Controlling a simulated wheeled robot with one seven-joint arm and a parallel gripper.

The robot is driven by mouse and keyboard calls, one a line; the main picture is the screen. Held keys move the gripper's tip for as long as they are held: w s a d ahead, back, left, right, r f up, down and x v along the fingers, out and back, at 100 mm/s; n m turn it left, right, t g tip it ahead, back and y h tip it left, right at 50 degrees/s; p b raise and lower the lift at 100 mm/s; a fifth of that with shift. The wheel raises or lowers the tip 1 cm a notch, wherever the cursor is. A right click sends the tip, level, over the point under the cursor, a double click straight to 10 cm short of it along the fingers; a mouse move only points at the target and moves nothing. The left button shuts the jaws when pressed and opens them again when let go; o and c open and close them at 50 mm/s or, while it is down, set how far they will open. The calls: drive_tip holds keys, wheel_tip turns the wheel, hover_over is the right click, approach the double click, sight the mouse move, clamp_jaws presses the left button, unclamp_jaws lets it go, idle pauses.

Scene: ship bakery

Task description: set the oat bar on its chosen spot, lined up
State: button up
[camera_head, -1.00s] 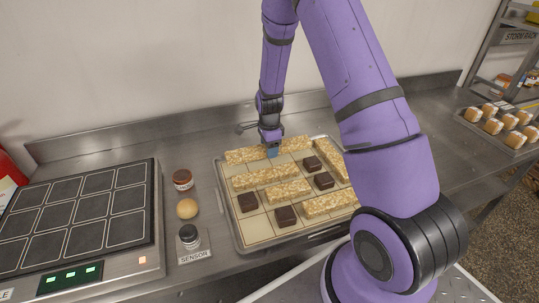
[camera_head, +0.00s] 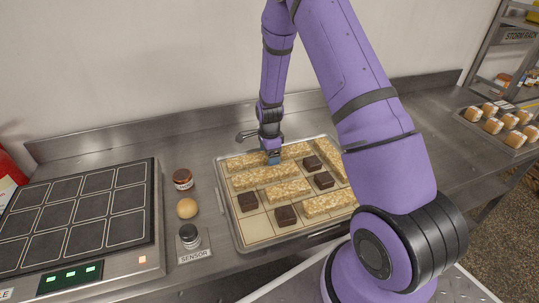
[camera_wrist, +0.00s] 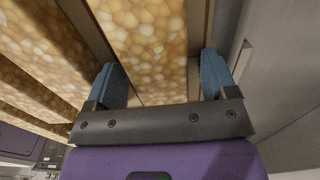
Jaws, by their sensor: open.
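Several long, golden oat bars lie on a metal tray (camera_head: 237,245) in the head view. The rearmost oat bar (camera_head: 242,160) runs along the tray's back edge. My gripper (camera_head: 273,158) is over this bar, pointing down and partly covering it. In the wrist view, the two blue fingers of my gripper (camera_wrist: 160,78) are apart, one on each side of an oat bar (camera_wrist: 150,35). I see a gap beside the bar, and no clear contact. Another oat bar (camera_head: 262,177) lies in front of it.
Dark brown squares (camera_head: 286,216) and more oat bars share the tray's grid of cells. Small buns sit on a tray (camera_head: 500,128) at right.

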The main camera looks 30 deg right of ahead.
drive_tip(key=shift+r, duration=0.1)
drive_tip(key=s+a+r+n+t, duration=0.1)
drive_tip(key=s+a+r+n, duration=0.15)
drive_tip(key=r, duration=0.85)
drive_tip(key=s+a+r+n+t, duration=0.1)
drive_tip(key=s+r+n, duration=0.25)
drive_tip(key=r, duration=0.75)
drive_tip(key=s+a+r+n, duration=0.1)
drive_tip(key=s+r+n, duration=0.25)
drive_tip(key=r, duration=0.75)
drive_tip(key=s+a+r+n+t, duration=0.1)
drive_tip(key=s+r+n, duration=0.3)
drive_tip(key=s, duration=0.7)
drive_tip(key=s+a+r+n+t, duration=0.2)
drive_tip(key=s+r+n, duration=0.3)
drive_tip(key=s, duration=0.6)
drive_tip(key=shift+a+r+n, duration=0.2)
drive_tip(key=shift+a+n, duration=0.15)
drive_tip(key=shift+n, duration=0.5)
